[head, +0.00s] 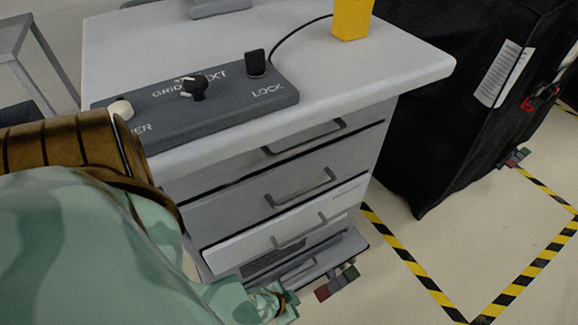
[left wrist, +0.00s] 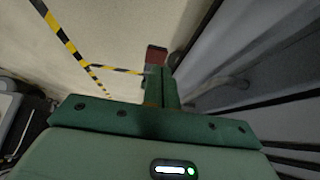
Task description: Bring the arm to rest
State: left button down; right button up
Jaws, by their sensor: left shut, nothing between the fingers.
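My left arm comes in from the left in the head view, brown at the upper link and pale green below. My left gripper (head: 278,302) is low at the bottom of the picture, beside the lower drawers of the grey cabinet (head: 175,195). In the left wrist view the green fingers (left wrist: 162,88) are together with nothing between them. Whether they touch the cabinet is not clear. My right gripper is in neither view.
The cabinet top carries a dark control panel (head: 225,112) with a knob and a LOCK switch, and a yellow object (head: 352,18). Drawer handles (head: 300,188) stick out near my arm. A black covered cart (head: 425,110) stands at right. Taped floor (head: 450,235) is open.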

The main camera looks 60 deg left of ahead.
pick_arm(q)
jog(key=shift+s+r, duration=0.15)
jog(key=shift+s, duration=0.2)
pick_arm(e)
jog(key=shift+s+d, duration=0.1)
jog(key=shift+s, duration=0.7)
